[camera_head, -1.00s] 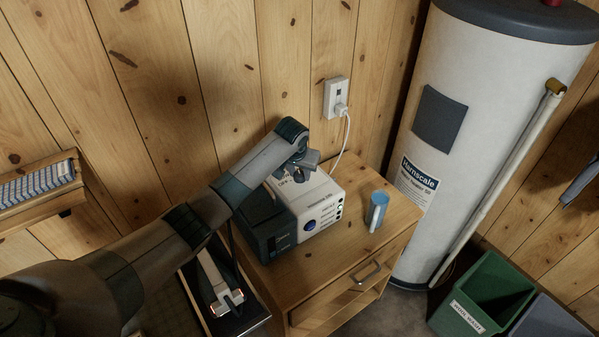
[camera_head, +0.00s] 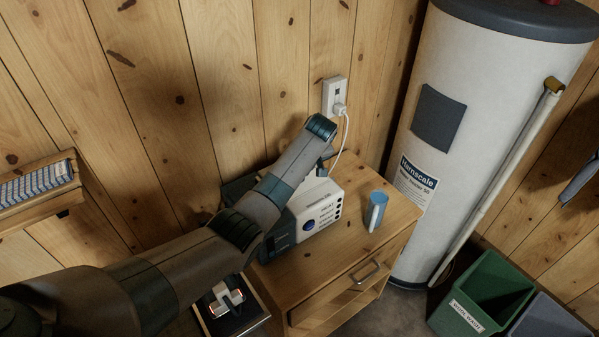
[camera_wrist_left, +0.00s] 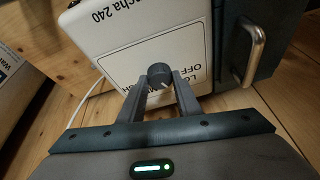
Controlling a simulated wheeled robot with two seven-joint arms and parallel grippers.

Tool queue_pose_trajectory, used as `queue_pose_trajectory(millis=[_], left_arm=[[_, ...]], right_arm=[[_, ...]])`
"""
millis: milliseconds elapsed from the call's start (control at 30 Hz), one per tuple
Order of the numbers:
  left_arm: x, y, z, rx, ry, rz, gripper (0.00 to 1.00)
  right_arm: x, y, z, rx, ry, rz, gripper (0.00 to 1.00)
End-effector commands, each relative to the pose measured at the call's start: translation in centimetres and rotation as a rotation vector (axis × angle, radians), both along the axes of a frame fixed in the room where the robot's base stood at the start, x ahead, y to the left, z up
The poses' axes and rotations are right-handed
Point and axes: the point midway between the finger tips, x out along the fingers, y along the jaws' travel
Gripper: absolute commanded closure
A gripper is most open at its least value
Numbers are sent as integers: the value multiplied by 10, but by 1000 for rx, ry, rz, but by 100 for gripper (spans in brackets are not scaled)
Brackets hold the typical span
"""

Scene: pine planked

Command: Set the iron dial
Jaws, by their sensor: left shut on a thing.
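The iron station (camera_head: 318,208) is a white and dark box on the wooden cabinet. In the left wrist view its white panel (camera_wrist_left: 140,45) carries a label reading "LO" and "OFF". The dial (camera_wrist_left: 159,74) is a small dark round knob with a pale mark at its lower right. My left gripper (camera_wrist_left: 161,84) is shut on the dial, one finger on each side. In the head view my left arm covers part of the station, and the dial is hidden. My right gripper is not in view.
A blue mug (camera_head: 376,211) stands on the cabinet (camera_head: 345,265), right of the station. A white cord runs to the wall socket (camera_head: 335,97). A water heater (camera_head: 470,110) stands at right, with a green bin (camera_head: 485,290) below. A metal handle (camera_wrist_left: 250,52) is close to the gripper.

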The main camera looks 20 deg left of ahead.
Motion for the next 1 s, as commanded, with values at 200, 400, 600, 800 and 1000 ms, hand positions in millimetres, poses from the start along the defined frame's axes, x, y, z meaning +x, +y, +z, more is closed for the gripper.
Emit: queue_pose_trajectory(millis=[200, 400, 600, 800, 1000], left_arm=[[2, -2, -2, -1, 1, 206, 92], [4, -2, -4, -1, -1, 395, 92], [5, -2, -4, 0, 0, 568, 92], [6, -2, -3, 0, -1, 696, 92], [6, -1, -1, 0, -2, 765, 92]], right_arm=[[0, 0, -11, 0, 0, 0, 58], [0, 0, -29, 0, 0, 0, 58], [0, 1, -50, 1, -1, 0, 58], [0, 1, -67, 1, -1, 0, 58], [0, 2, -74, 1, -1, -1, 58]])
